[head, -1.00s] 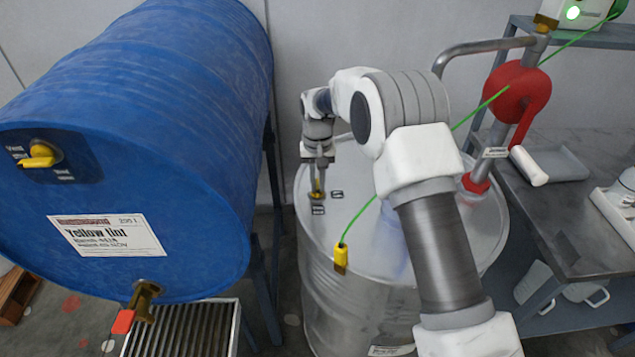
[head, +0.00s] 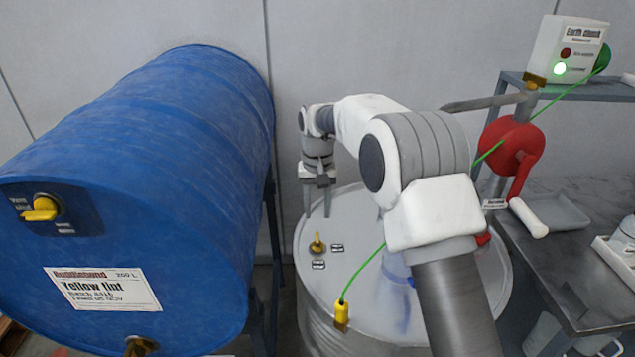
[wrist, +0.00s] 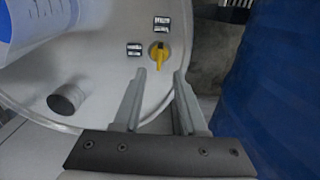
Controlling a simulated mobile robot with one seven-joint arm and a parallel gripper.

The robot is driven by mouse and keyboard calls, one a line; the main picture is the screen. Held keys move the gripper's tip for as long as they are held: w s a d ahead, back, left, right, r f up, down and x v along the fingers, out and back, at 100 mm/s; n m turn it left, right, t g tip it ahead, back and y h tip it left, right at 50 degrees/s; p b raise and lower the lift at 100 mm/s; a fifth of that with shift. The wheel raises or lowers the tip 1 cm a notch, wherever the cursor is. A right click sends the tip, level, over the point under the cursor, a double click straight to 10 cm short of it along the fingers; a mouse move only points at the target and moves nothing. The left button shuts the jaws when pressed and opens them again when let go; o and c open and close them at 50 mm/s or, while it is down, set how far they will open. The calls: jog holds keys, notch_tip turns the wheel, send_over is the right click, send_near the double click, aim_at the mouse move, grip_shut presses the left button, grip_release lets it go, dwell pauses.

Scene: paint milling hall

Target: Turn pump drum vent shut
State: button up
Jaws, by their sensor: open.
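The pump drum (head: 345,215) is an upright grey steel drum with a red hand pump (head: 511,147). Its yellow vent (head: 317,243) sits near the left edge of the lid, with two small labels beside it, too small to read. In the wrist view the vent (wrist: 159,54) has its handle pointing toward my gripper, with one label to its left and one beyond it. My gripper (head: 317,212) is open and empty, above the lid and clear of the vent. In the wrist view its fingertips (wrist: 160,72) lie either side of the handle's line.
A blue Yellow tint drum (head: 140,180) lies on a stand at left, with its own yellow valve (head: 40,209). A green cable with a yellow clamp (head: 341,311) reaches the steel drum's rim. A box with a lit green lamp (head: 566,49) stands on a shelf above the right bench (head: 560,240).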

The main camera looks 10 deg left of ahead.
notch_tip(320, 180, up, 8)
jog(key=shift+p, duration=0.3)
jog(key=s+d+r+m+t, duration=0.1)
jog(key=s+d+r+t, duration=0.1)
jog(key=s+d+r, duration=0.6)
jog(key=s+d+r+t, duration=0.1)
jog(key=s+d+r, duration=0.45)
jog(key=d, duration=0.45)
jog(key=s+d+f+m+t, duration=0.1)
jog(key=s+d, duration=0.3)
jog(key=s, duration=0.5)
jog(key=s+d+f+t, duration=0.1)
jog(key=s+d+f, duration=0.2)
jog(key=s, duration=0.6)
jog(key=shift+s+d+f+m+t, duration=0.3)
jog(key=shift+d+f+m, duration=0.1)
jog(key=shift+d, duration=0.8)
jog(key=shift+r, duration=0.1)
